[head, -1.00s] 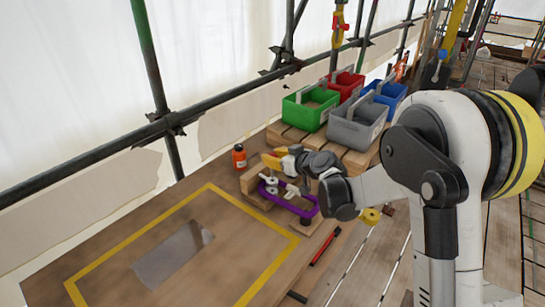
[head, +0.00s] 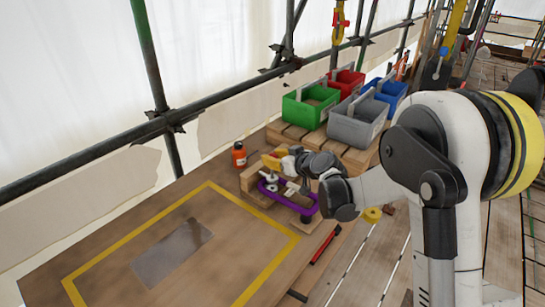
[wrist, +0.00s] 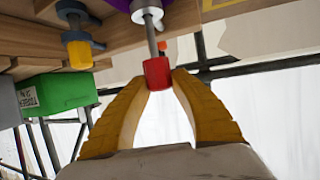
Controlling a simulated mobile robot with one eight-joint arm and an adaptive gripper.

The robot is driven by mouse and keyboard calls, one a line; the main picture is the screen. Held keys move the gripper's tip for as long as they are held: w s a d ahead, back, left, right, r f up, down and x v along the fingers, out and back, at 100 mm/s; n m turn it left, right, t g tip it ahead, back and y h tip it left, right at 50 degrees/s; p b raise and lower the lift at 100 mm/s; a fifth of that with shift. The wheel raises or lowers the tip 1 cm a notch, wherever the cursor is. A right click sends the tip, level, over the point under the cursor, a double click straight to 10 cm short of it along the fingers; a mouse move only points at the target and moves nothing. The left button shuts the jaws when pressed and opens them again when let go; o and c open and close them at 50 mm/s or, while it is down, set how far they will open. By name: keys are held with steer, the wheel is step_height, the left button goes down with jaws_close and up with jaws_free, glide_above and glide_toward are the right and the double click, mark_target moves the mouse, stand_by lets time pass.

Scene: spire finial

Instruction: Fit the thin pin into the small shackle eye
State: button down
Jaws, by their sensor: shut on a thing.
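My gripper (wrist: 158,78) is shut on the red head (wrist: 157,72) of the thin pin. The pin's grey shaft (wrist: 152,42) points away from the fingers toward a pale round collar (wrist: 147,14), which looks like the small shackle eye, beside a purple part. The shaft meets the collar; its tip is hidden and I cannot tell how deep it is. In the head view, my gripper (head: 273,161) is over the wooden blocks behind the purple loop (head: 310,211); pale fittings (head: 271,182) show there, and the pin cannot be made out.
A yellow-ended pin (wrist: 79,55) with a blue-grey fitting is left of my gripper in the wrist view. An orange bottle (head: 239,156) stands left of the blocks. Green (head: 309,106), grey (head: 357,125), red and blue boxes stand behind. The yellow-framed board area (head: 230,240) is largely clear.

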mark_target(273, 178)
steer(key=shift+f+b, duration=1.75)
steer(key=shift+f, duration=1)
steer(key=c, duration=1.1)
jaws_free()
steer(key=v, duration=1.2)
steer(key=shift+r, duration=0.1)
steer(key=s+d+r+m+g+h, duration=0.1)
steer(key=s+d, duration=0.4)
steer(key=s, duration=0.5)
steer(key=s+d+r+m+g+h, duration=0.1)
steer(key=s+d+m+h, duration=0.3)
steer(key=s, duration=0.6)
steer(key=s+d+r+m+g+h, duration=0.1)
steer(key=s+d+m+h, duration=0.1)
steer(key=s+d, duration=0.4)
steer(key=s+h, duration=0.1)
steer(key=s, duration=0.3)
steer(key=shift+m+g+h, duration=0.3)
steer(key=shift+m, duration=0.1)
